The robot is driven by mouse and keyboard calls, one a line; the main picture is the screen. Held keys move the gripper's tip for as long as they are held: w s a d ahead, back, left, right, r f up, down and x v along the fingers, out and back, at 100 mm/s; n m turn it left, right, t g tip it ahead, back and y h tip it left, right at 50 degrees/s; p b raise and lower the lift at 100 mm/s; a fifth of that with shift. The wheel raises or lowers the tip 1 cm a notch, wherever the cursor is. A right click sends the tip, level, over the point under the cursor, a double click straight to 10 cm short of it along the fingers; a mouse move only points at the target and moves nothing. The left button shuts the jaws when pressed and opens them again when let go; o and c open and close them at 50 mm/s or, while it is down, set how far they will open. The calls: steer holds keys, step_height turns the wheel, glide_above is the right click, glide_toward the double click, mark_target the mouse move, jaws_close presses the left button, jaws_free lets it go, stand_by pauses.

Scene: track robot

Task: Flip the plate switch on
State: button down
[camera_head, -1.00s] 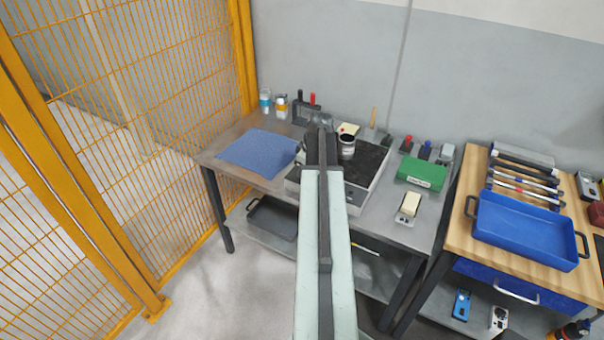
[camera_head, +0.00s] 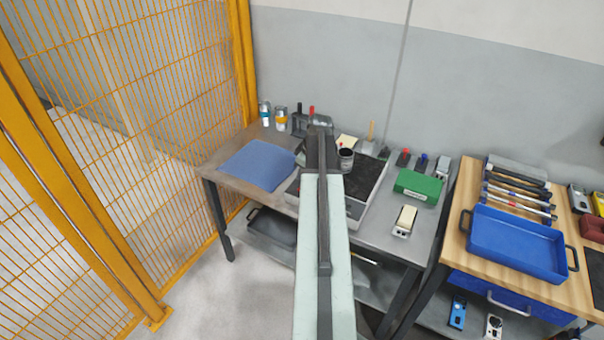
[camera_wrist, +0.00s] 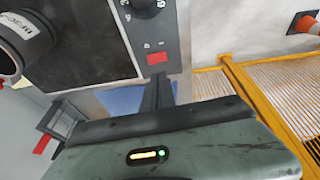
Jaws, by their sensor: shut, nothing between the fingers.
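The hot plate (camera_head: 372,178) has a black top and a grey body and stands on the grey table. In the wrist view its panel (camera_wrist: 172,30) carries a black knob (camera_wrist: 142,5) and a small red switch (camera_wrist: 158,57) with small marks beside it. I cannot tell the switch's position. My gripper (camera_wrist: 160,82) is shut and empty, its tips just below the red switch in that picture; contact is not clear. In the head view my gripper (camera_head: 319,135) and arm cover the plate's left part.
A dark can (camera_head: 346,160) stands on the plate and shows large in the wrist view (camera_wrist: 25,40). A blue cloth (camera_head: 257,165) lies left, a green box (camera_head: 418,186) and a cream-topped device (camera_head: 405,220) right. A yellow mesh fence (camera_head: 150,90) bounds the left.

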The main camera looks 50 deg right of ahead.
steer(key=p+v, duration=0.7)
steer(key=v, duration=0.2)
steer(key=shift+s+a, duration=0.2)
steer(key=shift+a, duration=0.1)
